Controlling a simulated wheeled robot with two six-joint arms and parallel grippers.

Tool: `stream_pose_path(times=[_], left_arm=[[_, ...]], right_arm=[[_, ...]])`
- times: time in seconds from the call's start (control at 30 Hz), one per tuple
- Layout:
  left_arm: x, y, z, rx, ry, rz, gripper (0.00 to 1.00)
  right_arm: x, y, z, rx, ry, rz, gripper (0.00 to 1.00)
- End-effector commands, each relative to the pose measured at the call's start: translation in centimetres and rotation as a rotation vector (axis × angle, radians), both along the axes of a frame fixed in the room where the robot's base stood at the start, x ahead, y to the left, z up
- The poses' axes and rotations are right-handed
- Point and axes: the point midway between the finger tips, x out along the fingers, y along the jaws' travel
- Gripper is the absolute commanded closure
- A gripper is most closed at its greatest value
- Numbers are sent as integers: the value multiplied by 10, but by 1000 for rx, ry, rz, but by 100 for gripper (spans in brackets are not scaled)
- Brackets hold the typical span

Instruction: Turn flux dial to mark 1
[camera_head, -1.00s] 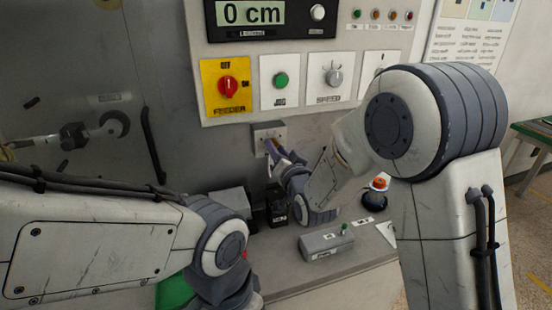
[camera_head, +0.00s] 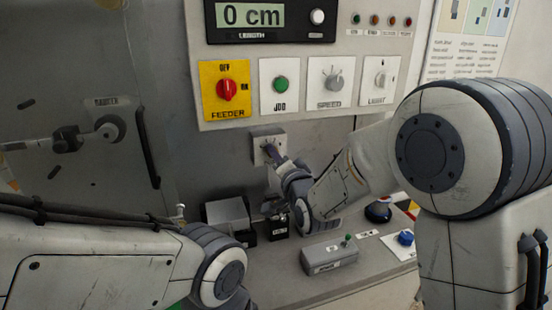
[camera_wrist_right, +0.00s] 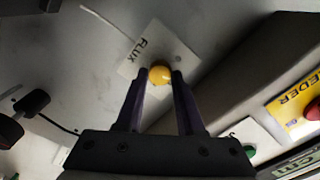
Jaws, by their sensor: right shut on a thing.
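The flux dial is a small yellow knob (camera_wrist_right: 160,74) on a pale plate marked FLUX (camera_wrist_right: 146,45) in the right wrist view. In the head view its small grey box (camera_head: 266,134) is on the wall below the feeder panel. My right gripper (camera_head: 271,152) reaches up to the box, and its fingers mostly hide the dial there. In the right wrist view the purple fingers (camera_wrist_right: 160,80) are on either side of the yellow knob, shut on it. I cannot read the dial's marks. My left arm is at the lower left, with its gripper out of frame.
Above are the red feeder knob (camera_head: 227,90), green jog button (camera_head: 280,84), speed knob (camera_head: 333,79) and light switch (camera_head: 379,80). The display (camera_head: 250,15) reads 0 cm. On the bench below are a grey box (camera_head: 329,257) and a blue knob (camera_head: 405,238).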

Motion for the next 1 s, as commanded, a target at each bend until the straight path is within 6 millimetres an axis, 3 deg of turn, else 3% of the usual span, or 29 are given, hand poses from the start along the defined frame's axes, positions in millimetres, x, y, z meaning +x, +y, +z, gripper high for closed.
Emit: stream_pose_path(times=[0.17,0.2,0.27,0.67,1.0], left_arm=[[0,0,0,0,0,0,100],[0,0,0,0,0,0,100],[0,0,0,0,0,0,100],[0,0,-2,0,0,0,100],[0,0,-17,0,0,0,100]], right_arm=[[0,-1,0,0,0,-4,100],[0,-1,0,0,1,-3,52],[0,-1,0,0,1,-3,33],[-6,-2,0,-1,-2,0,33],[-66,-22,-1,0,-2,-1,33]])
